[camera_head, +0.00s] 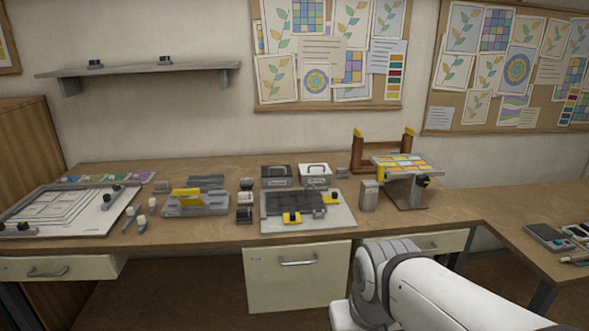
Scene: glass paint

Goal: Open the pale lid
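A small box with a pale lid (315,169) stands at the back middle of the workbench. The lid carries a dark arched handle and looks closed. A similar box with a dark lid (276,170) stands just to its left. My white arm shows at the bottom right, in front of the bench and well short of the boxes. My gripper is not in view.
A grey plate with a dark fixture and yellow clamps (307,212) lies in front of the boxes. A tilted stand with a colored glass panel (405,167) is to the right. A grey-yellow tool (196,202) sits left. A drawer (297,275) hangs below the bench.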

